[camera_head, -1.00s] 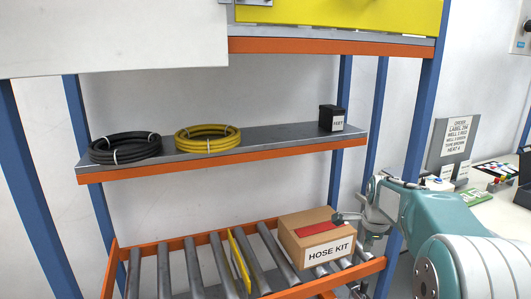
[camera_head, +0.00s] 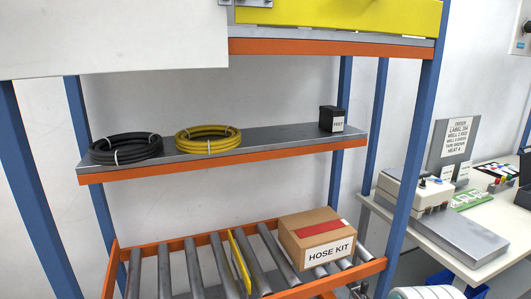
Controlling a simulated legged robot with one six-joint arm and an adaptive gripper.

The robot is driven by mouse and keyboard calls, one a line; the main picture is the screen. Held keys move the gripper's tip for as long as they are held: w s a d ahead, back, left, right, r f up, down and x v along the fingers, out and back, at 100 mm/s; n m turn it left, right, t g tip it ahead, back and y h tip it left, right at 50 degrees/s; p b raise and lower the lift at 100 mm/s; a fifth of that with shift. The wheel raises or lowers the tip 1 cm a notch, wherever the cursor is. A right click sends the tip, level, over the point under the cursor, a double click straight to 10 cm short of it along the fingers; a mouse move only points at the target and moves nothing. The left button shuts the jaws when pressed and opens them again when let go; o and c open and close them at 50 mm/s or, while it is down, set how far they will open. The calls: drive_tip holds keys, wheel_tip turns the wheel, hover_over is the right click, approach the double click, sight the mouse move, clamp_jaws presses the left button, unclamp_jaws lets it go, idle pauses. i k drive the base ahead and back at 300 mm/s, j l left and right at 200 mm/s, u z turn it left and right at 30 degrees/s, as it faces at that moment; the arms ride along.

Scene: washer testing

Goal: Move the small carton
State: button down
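A brown carton (camera_head: 312,240) labelled HOSE KIT, with a red strip on top, sits on the right part of the roller shelf (camera_head: 180,243). It rests on the rollers and nothing touches it. My gripper is out of the picture. Only a small pale part of my arm shows at the bottom edge, right of the rack.
A yellow divider (camera_head: 239,262) stands among the rollers left of the carton. The middle shelf (camera_head: 270,136) holds a black hose coil (camera_head: 126,149), a yellow hose coil (camera_head: 208,139) and a small black box (camera_head: 331,118). A bench (camera_head: 490,258) with devices stands at right, beyond the blue post (camera_head: 414,150).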

sight(311, 251)
drive_tip(key=i+l+u, duration=0.1)
drive_tip(key=i+l, duration=0.15)
drive_tip(key=i+l+u, duration=0.15)
drive_tip(key=l, duration=0.25)
drive_tip(key=i+l+u, duration=0.1)
drive_tip(key=i+l, duration=0.15)
drive_tip(key=i+l+u, duration=0.1)
drive_tip(key=l, duration=0.35)
drive_tip(key=i+l+u, duration=0.1)
drive_tip(key=i+l, duration=0.15)
drive_tip(key=l, duration=0.15)
drive_tip(key=i+l+u, duration=0.15)
drive_tip(key=l, duration=0.25)
